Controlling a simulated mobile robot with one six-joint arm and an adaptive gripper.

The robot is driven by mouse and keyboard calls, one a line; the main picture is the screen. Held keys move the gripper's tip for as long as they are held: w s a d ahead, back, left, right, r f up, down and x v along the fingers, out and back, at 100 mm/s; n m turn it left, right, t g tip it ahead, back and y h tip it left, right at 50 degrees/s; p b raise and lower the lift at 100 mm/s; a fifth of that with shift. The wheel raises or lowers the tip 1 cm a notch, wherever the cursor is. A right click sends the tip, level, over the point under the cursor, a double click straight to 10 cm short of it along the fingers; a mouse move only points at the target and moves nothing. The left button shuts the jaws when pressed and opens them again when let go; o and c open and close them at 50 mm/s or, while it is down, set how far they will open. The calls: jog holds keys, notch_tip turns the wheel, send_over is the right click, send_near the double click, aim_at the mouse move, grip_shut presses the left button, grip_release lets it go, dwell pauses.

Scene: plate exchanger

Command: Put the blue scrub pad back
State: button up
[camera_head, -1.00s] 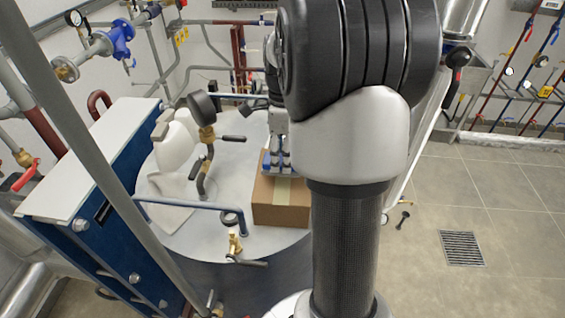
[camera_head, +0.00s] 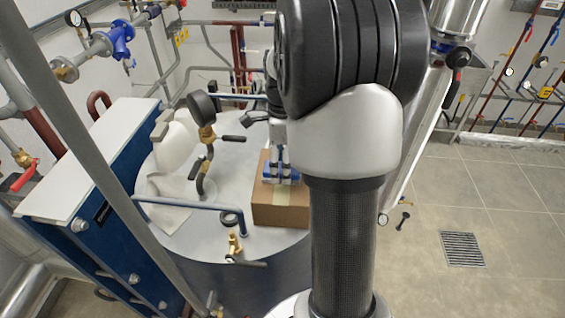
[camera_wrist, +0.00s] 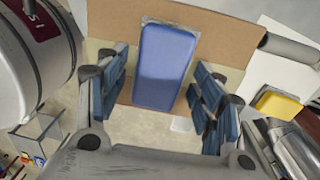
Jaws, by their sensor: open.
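The blue scrub pad (camera_wrist: 165,66) is a flat rounded block near the top middle of the wrist view. It lies over the brown cardboard box (camera_wrist: 220,36), between my fingers, with a visible gap to either side. My gripper (camera_wrist: 160,90) is open around it and does not appear to touch it. In the head view my gripper (camera_head: 277,165) is low over the cardboard box (camera_head: 280,209) on the round grey tank top. There the pad cannot be told apart from my blue finger pads.
The round tank top (camera_head: 190,228) carries a gauge (camera_head: 203,108), a white bottle-like shape and brass valves. A blue-framed plate exchanger (camera_head: 95,215) stands left. The wrist view shows a yellow block (camera_wrist: 278,104) at right. Open floor lies to the right.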

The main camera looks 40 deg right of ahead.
notch_tip(320, 180, up, 12)
jog(key=p, duration=0.1)
jog(key=a+r+n, duration=0.3)
jog(key=a+n, duration=0.3)
jog(key=s+a+f+n+t, duration=0.2)
jog(key=s+a+n, duration=0.5)
jog(key=a+n, duration=0.2)
jog(key=s+a+f+n+t, duration=0.2)
jog(key=s+a+n, duration=0.5)
jog(key=n, duration=0.6)
jog(key=shift+s+a+t+h, duration=0.35)
jog(key=shift+a+t, duration=0.15)
jog(key=shift+a, duration=0.4)
jog(key=shift+s, duration=0.1)
